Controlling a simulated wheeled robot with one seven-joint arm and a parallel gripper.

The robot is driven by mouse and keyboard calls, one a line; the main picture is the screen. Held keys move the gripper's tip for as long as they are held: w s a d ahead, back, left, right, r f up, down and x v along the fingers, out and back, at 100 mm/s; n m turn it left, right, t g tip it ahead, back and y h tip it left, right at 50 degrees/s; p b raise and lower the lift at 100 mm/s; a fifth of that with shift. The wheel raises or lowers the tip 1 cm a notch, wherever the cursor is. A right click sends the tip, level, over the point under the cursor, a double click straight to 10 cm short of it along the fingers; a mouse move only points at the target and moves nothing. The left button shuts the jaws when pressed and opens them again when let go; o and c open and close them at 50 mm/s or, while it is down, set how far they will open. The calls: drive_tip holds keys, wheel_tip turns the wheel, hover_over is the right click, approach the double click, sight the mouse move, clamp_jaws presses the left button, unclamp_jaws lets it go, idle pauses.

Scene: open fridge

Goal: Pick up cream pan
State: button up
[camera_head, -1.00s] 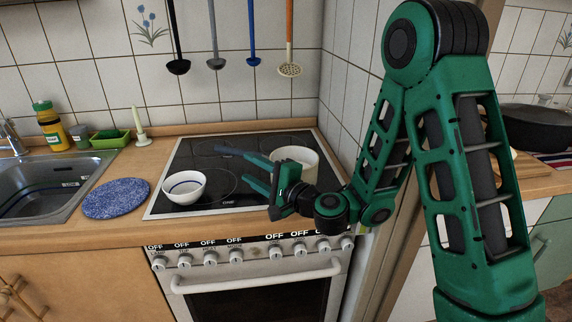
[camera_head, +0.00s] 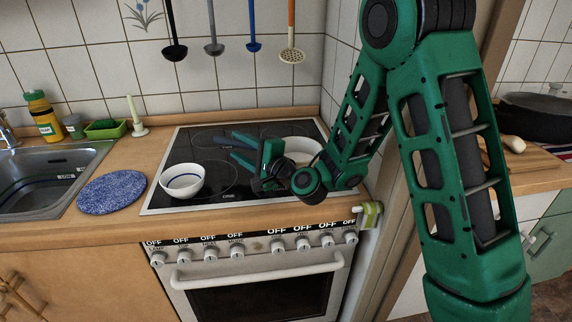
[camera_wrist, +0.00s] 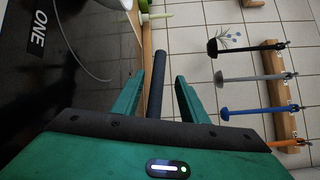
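The cream pan (camera_head: 304,147) stands on the back right of the black cooktop in the head view, partly hidden behind my wrist. Its dark handle (camera_head: 213,140) points left. My gripper (camera_head: 238,146) is over the cooktop with its fingers pointing left, along the handle. In the wrist view, the dark handle (camera_wrist: 157,85) runs between the two green fingers (camera_wrist: 158,95), with gaps visible on both sides. My gripper is open. The pan's body does not show in the wrist view, and the height of the fingers against the handle is hard to tell.
A white bowl (camera_head: 182,180) stands on the front left of the cooktop (camera_head: 222,205). A blue speckled round board (camera_head: 112,192) lies beside the sink (camera_head: 45,190). Ladles (camera_head: 213,47) hang above. The tiled wall and side panel bound the right.

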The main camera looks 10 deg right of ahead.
sight(235, 145)
drive_tip(key=shift+f+x, duration=0.15)
drive_tip(key=shift+x, duration=1.15)
drive_tip(key=shift+f+x, duration=0.1)
drive_tip(key=shift+x, duration=1.2)
clamp_jaws()
drive_tip(key=shift+d, duration=0.1)
